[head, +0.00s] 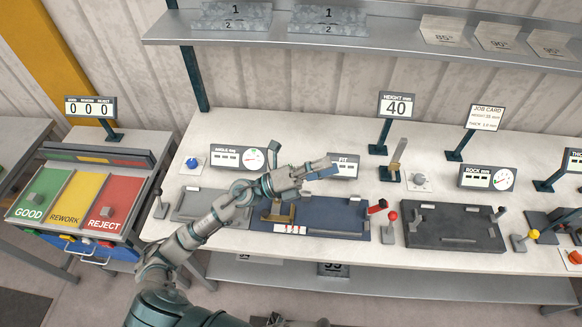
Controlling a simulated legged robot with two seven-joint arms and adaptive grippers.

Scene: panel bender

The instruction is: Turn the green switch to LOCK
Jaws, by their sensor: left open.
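I cannot make out a green switch or a LOCK marking in the head view. My left gripper (322,169) is open and empty. It is above the bench in front of the small FIT display (344,167), and its arm reaches over the blue fixture plate (340,220). The arm hides part of the bench and plates beneath it. A small pale knob on a panel (420,180) stands to the right of the gripper, with its marking too small to read. A red handle (377,206) sits at the plate's right edge. My right gripper is not in view.
A red-ball lever (391,216) stands between the blue plate and a dark fixture plate (455,229). The HEIGHT display (396,105) stands on a post behind. GOOD, REWORK and REJECT bins (70,203) are at left. A metal shelf (380,35) overhangs the bench's back.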

